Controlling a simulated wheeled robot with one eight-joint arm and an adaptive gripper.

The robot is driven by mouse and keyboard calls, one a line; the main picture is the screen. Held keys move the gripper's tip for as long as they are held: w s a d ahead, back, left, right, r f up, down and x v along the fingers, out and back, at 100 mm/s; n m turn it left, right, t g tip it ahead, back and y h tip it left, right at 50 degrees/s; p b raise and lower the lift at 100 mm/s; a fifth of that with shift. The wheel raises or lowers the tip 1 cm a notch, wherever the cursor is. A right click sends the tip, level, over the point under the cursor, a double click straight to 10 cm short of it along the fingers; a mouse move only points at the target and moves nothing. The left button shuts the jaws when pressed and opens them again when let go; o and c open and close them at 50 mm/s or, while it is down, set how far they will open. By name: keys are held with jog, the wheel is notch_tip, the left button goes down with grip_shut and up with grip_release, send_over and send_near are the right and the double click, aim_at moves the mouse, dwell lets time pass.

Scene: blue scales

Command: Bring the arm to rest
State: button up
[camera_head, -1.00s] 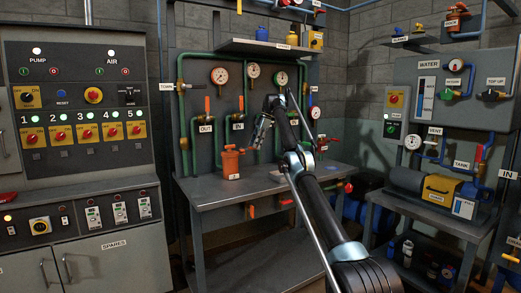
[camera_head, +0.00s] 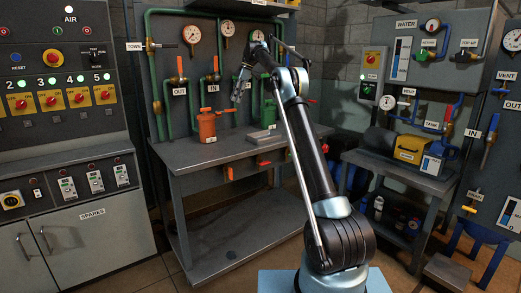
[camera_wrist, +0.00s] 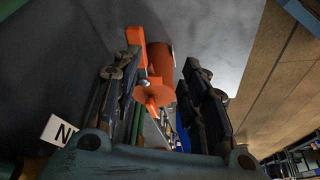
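My arm (camera_head: 312,165) rises from the lower middle of the head view, bends at its elbow and reaches toward the workbench. My gripper (camera_head: 238,92) hangs above and to the right of an orange canister (camera_head: 207,127) on the bench. In the wrist view my gripper (camera_wrist: 162,60) has its two dark fingers spread apart. The orange canister (camera_wrist: 158,70) shows between and beyond them; I see no contact. Nothing is held.
The grey workbench (camera_head: 195,153) carries a green canister (camera_head: 269,113) and a grey block (camera_head: 263,137). Green pipes, gauges and orange-handled valves line the panel behind. A control cabinet (camera_head: 75,175) stands left; a pump table (camera_head: 385,168) stands right. Floor shows between.

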jog(key=s+d+r+m+t+h, duration=0.1)
jog(key=s+d+r+m, duration=0.25)
jog(key=s+d, duration=0.55)
jog(key=s+d+r+m, duration=0.35)
jog(key=s+d, duration=0.25)
jog(key=s, duration=0.6)
jog(key=s+d+f+m+t, duration=0.1)
jog(key=s+d+f+m, duration=0.15)
jog(key=s, duration=0.35)
jog(key=s+d+f+m, duration=0.1)
jog(key=s+d+f, duration=0.15)
jog(key=s, duration=0.25)
jog(key=s+d+f+m+h, duration=0.1)
jog(key=s+d+f+m, duration=0.2)
jog(key=s+f, duration=0.7)
jog(key=s+d+f+m+h, duration=0.1)
jog(key=s+d+f+m, duration=0.2)
jog(key=s+f, duration=0.7)
jog(key=s+d+f+m+t+h, duration=0.1)
jog(key=s+d+f+m, duration=0.2)
jog(key=s+f, duration=0.6)
jog(key=s+d, duration=0.2)
jog(key=s, duration=0.3)
jog(key=shift+s+d+f, duration=0.25)
jog(key=shift+s+f, duration=0.05)
jog(key=shift+f, duration=0.1)
jog(key=shift+w+f, duration=0.2)
jog(key=shift+w, duration=0.25)
